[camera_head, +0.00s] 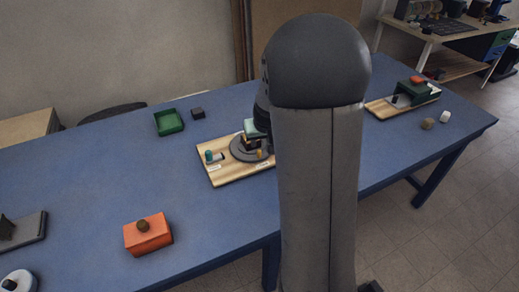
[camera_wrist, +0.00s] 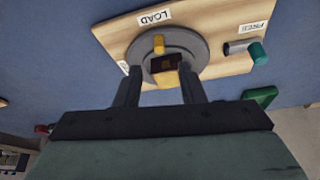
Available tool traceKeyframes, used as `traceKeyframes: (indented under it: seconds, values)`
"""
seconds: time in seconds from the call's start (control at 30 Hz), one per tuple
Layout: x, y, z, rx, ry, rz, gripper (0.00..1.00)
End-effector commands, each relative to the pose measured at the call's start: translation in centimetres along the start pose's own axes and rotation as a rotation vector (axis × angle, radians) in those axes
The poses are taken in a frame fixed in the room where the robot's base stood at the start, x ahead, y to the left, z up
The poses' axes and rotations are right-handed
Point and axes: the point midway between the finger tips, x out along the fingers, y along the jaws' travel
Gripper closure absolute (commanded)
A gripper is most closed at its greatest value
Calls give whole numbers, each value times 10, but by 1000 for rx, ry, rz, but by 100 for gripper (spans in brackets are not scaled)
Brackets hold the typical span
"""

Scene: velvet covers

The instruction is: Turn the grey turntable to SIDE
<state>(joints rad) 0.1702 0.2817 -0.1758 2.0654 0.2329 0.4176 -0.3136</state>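The grey turntable (camera_wrist: 197,50) is a round disc on a wooden board (camera_wrist: 120,38); it also shows in the head view (camera_head: 238,152), partly hidden by my arm. A yellow peg (camera_wrist: 159,44) stands on the disc on the side facing the LOAD label (camera_wrist: 155,17). A dark block (camera_wrist: 166,63) with yellow below it is at the middle of the disc. Another label (camera_wrist: 123,66) at the board's left is unreadable. My gripper (camera_wrist: 160,75) is open, its fingers apart on either side of the dark and yellow part; I cannot tell whether they touch it.
A teal-ended cylinder (camera_wrist: 258,53) lies by the PRESS label (camera_wrist: 252,28). On the blue table stand a green tray (camera_head: 169,122), a small dark block (camera_head: 198,113) and an orange box (camera_head: 148,237) with a brown knob. A second board (camera_head: 380,108) is at the right.

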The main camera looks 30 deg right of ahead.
Motion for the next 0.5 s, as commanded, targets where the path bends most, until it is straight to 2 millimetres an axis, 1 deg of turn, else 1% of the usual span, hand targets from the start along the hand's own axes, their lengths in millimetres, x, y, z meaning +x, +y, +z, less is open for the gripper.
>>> traceKeyframes:
  seconds: [0.03,0.2,0.3,0.4,0.5]
  values:
    - [13,0,1,0,-4,0,64]
    - [45,0,1,0,-3,0,64]
    - [58,0,1,0,-3,-1,64]
    - [67,0,0,-1,-2,0,64]
    - [71,0,0,-1,0,0,64]
